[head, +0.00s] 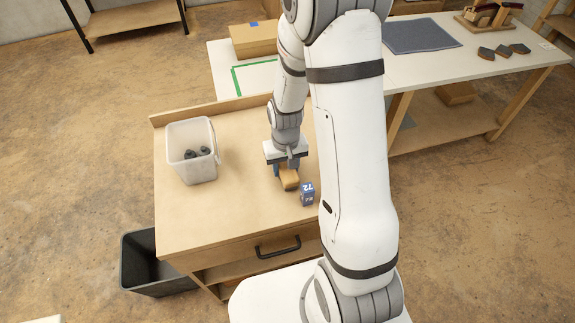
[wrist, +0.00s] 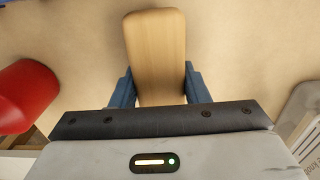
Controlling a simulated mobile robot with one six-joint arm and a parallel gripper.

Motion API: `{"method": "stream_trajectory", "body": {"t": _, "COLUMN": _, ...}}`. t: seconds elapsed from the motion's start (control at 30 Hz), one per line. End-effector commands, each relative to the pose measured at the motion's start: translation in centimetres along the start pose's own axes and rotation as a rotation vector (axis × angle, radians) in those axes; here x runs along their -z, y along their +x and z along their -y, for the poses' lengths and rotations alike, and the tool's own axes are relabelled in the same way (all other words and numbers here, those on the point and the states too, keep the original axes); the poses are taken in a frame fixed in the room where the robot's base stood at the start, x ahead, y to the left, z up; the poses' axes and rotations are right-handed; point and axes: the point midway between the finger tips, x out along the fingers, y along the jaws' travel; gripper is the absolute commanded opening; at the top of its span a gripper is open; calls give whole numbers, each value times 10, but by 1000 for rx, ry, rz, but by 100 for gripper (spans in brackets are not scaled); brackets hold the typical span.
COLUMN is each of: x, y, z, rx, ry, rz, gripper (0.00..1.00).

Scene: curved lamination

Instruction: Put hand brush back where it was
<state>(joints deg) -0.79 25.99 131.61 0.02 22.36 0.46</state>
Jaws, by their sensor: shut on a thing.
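The hand brush (head: 291,181) shows a light wooden back, and it sits at the right part of the wooden workbench top (head: 225,215). My gripper (head: 285,172) points down with its blue fingers shut on the brush. In the wrist view the brush back (wrist: 156,50) runs out between the two blue fingers of my gripper (wrist: 160,92). The bristles are hidden. I cannot tell whether the brush touches the bench or is slightly above it.
A small blue box (head: 307,194) stands close to the brush's right. A white bucket (head: 192,150) with dark items stands left on the bench. A red rounded object (wrist: 25,92) shows in the wrist view. A dark bin (head: 150,265) is on the floor. A white table (head: 440,60) stands behind.

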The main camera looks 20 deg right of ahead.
Motion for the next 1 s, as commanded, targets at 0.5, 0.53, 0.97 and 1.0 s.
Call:
{"method": "stream_trajectory", "body": {"t": 0.5, "x": 0, "y": 5, "z": -1, "rx": 0, "ry": 1, "rz": -1, "gripper": 49}}
{"method": "stream_trajectory", "body": {"t": 0.53, "x": 0, "y": 5, "z": -1, "rx": 0, "ry": 1, "rz": -1, "gripper": 51}}
{"method": "stream_trajectory", "body": {"t": 0.97, "x": 0, "y": 3, "z": -1, "rx": 0, "ry": 2, "rz": -1, "gripper": 63}}
{"method": "stream_trajectory", "body": {"t": 1.0, "x": 0, "y": 0, "z": -1, "rx": 0, "ry": 2, "rz": -1, "gripper": 63}}
